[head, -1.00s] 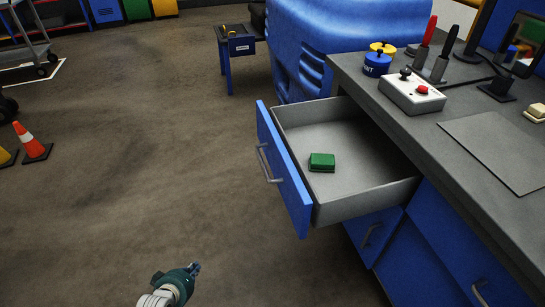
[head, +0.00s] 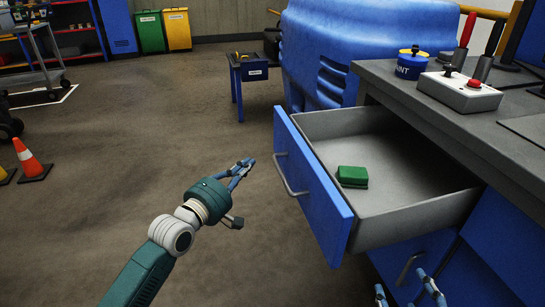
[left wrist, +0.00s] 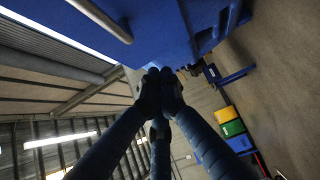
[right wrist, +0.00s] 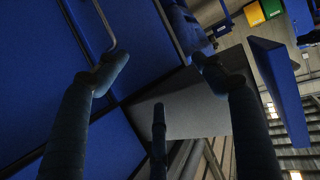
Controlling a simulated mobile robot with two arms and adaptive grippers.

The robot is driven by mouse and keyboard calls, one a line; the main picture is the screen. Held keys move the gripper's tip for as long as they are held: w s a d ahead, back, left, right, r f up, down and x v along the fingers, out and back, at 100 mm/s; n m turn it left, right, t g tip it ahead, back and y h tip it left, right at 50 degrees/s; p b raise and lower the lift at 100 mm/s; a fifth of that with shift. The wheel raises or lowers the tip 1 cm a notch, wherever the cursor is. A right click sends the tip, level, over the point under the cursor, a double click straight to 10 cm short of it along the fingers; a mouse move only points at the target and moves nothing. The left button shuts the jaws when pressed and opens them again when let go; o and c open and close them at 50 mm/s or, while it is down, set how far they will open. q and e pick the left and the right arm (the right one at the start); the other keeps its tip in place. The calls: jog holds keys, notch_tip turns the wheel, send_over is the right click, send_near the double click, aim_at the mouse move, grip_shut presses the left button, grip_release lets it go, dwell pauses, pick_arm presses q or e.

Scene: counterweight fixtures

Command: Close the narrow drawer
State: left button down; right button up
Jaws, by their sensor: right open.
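A blue-fronted drawer (head: 312,185) with a grey inside is pulled well out of the workbench in the head view. Its front and bar handle (head: 289,176) face left. A green box (head: 352,177) lies in it. My left gripper (head: 243,170) is left of the drawer front, apart from the handle, its fingers together and empty. The left wrist view shows the drawer's handle (left wrist: 100,18) above the fingertips (left wrist: 162,76). My right gripper (head: 410,292) is low at the bottom edge, below the drawer. The right wrist view shows its fingers (right wrist: 157,68) spread and empty, with the drawer's grey underside (right wrist: 195,95) beyond.
The grey benchtop (head: 440,110) holds a button box (head: 459,92) and a blue paint can (head: 411,64). A closed blue front (head: 415,260) is under the drawer. A small blue stand (head: 250,75) and a cone (head: 28,160) are farther off.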

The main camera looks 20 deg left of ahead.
pick_arm(q)
jog(key=b, duration=0.2)
send_near(280, 145)
jog(key=w+a, duration=0.2)
jog(key=w, duration=0.1)
jog(key=w+d, duration=0.1)
jog(key=d, duration=0.2)
jog(key=shift+w+b, duration=0.3)
jog(key=shift+w, duration=0.1)
pick_arm(e)
notch_tip(280, 145, up, 15)
jog(key=w+a+t+y, duration=0.1)
jog(key=a+t+y, duration=0.1)
jog(key=t, duration=0.5)
jog(key=shift+w+a+t, duration=0.15)
jog(key=shift+w+t, duration=0.05)
jog(key=shift+t, duration=0.1)
jog(key=shift+f, duration=0.1)
